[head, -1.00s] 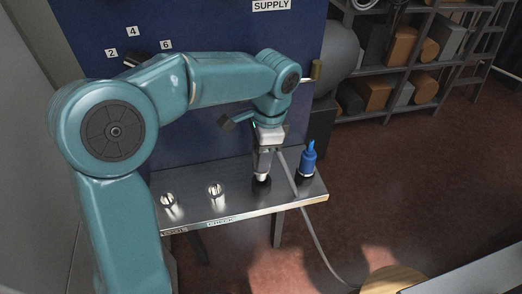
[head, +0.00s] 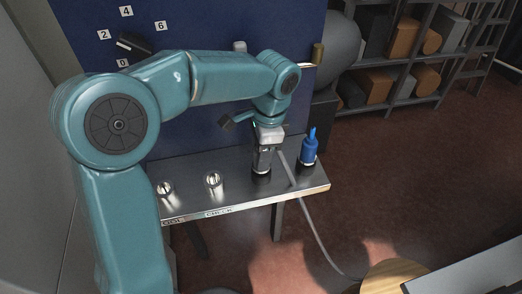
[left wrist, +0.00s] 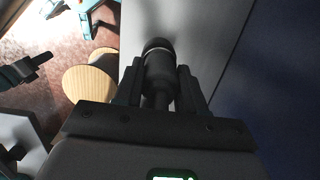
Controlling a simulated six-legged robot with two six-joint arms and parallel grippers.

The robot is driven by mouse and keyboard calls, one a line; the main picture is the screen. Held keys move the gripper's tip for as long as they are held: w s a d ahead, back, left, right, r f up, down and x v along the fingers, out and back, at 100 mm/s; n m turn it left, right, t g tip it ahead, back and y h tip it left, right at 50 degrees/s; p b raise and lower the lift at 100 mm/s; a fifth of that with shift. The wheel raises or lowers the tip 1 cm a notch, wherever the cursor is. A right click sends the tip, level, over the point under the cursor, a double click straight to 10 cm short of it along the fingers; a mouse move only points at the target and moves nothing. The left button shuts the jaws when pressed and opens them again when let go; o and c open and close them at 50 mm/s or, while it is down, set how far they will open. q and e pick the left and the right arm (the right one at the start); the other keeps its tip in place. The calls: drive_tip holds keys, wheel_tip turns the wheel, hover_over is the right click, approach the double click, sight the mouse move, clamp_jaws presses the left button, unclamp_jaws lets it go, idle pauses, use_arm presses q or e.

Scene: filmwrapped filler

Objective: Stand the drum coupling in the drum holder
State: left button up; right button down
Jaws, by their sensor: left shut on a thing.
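My left gripper (head: 262,158) points down over the metal shelf and is shut on the drum coupling, a dark grey cylinder (left wrist: 158,68) between its fingers in the left wrist view. In the head view the coupling is mostly hidden by the gripper. Directly below is the dark round drum holder (head: 261,179) on the shelf. The coupling's lower end appears to be down in it, but how deep I cannot tell. In the left wrist view a dark ring (left wrist: 157,44) surrounds the coupling's far end. My right gripper is not in the head view.
A blue bottle (head: 309,148) stands in a dark holder just right of the gripper. Two shiny metal cups (head: 213,180) (head: 165,188) stand at the left of the shelf (head: 238,203). A grey hose (head: 311,221) hangs over the front edge. A blue panel (head: 215,110) rises behind.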

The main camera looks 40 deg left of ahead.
use_arm(q)
drive_tip(key=shift+s+f, duration=0.1)
drive_tip(key=shift+f, duration=0.15)
idle(0.7)
drive_tip(key=o, duration=1.2)
drive_tip(key=r, duration=0.5)
drive_tip(key=w+d+r+p, duration=0.1)
drive_tip(key=r, duration=0.4)
drive_tip(key=r+p, duration=0.1)
drive_tip(key=r, duration=0.5)
drive_tip(key=shift+w+d, duration=0.15)
drive_tip(key=shift+w, duration=0.2)
drive_tip(key=shift+d, duration=0.1)
